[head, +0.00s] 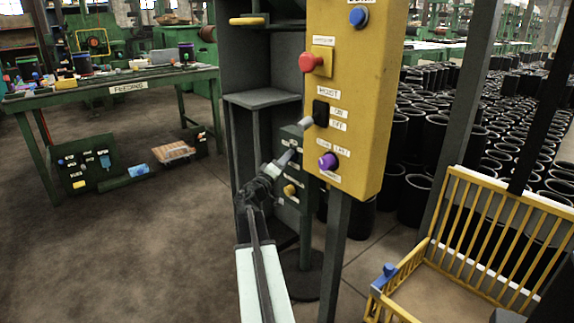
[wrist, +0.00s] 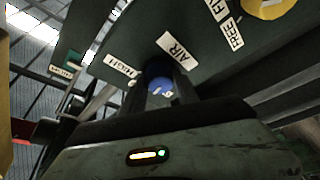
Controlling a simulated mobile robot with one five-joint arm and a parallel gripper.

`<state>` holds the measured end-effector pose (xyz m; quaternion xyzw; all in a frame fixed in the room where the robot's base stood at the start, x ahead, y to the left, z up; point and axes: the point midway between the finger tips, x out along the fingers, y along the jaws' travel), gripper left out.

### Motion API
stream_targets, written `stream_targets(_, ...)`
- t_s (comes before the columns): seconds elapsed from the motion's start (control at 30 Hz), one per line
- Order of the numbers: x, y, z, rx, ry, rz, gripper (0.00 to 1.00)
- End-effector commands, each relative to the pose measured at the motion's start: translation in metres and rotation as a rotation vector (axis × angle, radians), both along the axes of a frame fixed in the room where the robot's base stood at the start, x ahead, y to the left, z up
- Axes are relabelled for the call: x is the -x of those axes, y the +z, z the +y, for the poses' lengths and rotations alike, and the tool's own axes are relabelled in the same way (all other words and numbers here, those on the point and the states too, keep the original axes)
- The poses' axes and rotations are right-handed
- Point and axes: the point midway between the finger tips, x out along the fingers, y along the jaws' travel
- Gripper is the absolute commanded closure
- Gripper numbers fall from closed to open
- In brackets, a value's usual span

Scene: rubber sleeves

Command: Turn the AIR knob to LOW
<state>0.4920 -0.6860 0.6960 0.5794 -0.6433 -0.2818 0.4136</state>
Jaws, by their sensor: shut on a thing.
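The AIR knob (wrist: 159,83) is blue and round, on a dark green panel (wrist: 110,30) in the wrist view. The AIR label (wrist: 178,53) is beside it and the HIGH label (wrist: 120,66) is to the left. No LOW label is readable. My gripper (wrist: 162,91) has its two dark fingers on either side of the knob and is shut on it. The knob's pointing direction is mostly hidden. In the head view my gripper (head: 284,160) reaches the green panel (head: 290,212), left of the yellow box; the knob is hidden there.
A yellow hoist box (head: 358,100) with a red button (head: 312,62), black switch (head: 320,112) and purple knob (head: 328,161) stands close right of my gripper. A yellow knob (head: 290,190) sits lower on the green panel. A yellow-railed cart (head: 455,225) is at right.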

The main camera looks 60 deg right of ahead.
Motion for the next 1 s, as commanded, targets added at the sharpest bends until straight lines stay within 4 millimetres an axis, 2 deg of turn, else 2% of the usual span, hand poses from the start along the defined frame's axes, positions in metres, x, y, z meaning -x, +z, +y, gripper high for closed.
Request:
stream_targets(0.4,-0.0012,-0.0018,-0.0001,0.061,0.000,-0.180,1.00)
stream_targets(0.93,-0.0004,-0.0005,-0.0004,0.069,-0.001,-0.204,1.00)
stream_targets(0.97,-0.0004,-0.0005,-0.0005,0.069,-0.001,-0.204,0.61)
stream_targets(1.0,-0.0004,-0.0004,-0.0005,0.070,0.000,-0.203,0.50)
